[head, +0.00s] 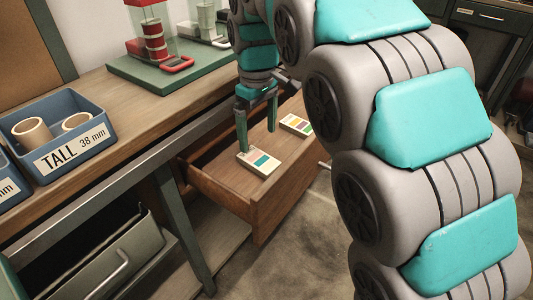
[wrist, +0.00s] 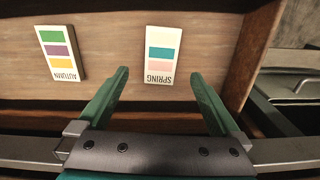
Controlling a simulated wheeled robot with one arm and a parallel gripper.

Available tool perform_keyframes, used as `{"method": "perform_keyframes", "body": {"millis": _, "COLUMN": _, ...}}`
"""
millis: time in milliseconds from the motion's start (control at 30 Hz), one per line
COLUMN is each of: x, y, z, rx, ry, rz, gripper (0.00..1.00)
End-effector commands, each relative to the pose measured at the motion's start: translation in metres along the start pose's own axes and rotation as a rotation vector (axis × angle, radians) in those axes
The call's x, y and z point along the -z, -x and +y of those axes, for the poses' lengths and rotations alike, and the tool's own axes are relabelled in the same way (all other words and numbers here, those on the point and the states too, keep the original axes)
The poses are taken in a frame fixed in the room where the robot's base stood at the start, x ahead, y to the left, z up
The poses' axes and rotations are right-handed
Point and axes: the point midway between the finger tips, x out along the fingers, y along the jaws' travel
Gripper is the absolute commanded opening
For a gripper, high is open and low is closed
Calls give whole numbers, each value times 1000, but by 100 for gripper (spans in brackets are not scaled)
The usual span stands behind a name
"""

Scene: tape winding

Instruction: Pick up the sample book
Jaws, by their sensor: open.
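The open wooden drawer (head: 222,196) holds two cream sample books lying flat. One, labelled SPRING (wrist: 160,56) with pink and teal swatches, lies nearer in the head view (head: 250,170). The other, labelled AUTUMN (wrist: 62,62) with green, purple and yellow-orange swatches, lies farther to the right in the head view (head: 296,125). My gripper (head: 257,138) points down into the drawer, open and empty. In the wrist view its fingertips (wrist: 158,72) appear on either side of the SPRING book. I cannot tell how high above it they are.
The drawer's walls and front surround the books closely. The wooden bench (head: 95,95) above carries a blue bin marked TALL (head: 75,158) with tape rolls, and a green board (head: 125,68) with red and pale devices. A grey drawer (head: 105,262) stands open at lower left.

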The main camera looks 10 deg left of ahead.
Motion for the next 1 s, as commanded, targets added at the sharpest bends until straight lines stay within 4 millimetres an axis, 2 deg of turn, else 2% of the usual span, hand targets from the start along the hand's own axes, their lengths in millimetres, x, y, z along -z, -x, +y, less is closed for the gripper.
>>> {"method": "perform_keyframes", "body": {"millis": 367, "x": -1, "y": -31, "z": 0, "rx": 1, "ry": -1, "rz": -2, "gripper": 100}}
{"method": "perform_keyframes", "body": {"millis": 667, "x": -2, "y": -70, "z": -1, "rx": 3, "ry": -1, "rz": -5, "gripper": 100}}
{"method": "perform_keyframes", "body": {"millis": 900, "x": -1, "y": -72, "z": 0, "rx": 1, "ry": -1, "rz": -1, "gripper": 99}}
{"method": "perform_keyframes", "body": {"millis": 1000, "x": -1, "y": -72, "z": 0, "rx": 0, "ry": -1, "rz": -1, "gripper": 88}}
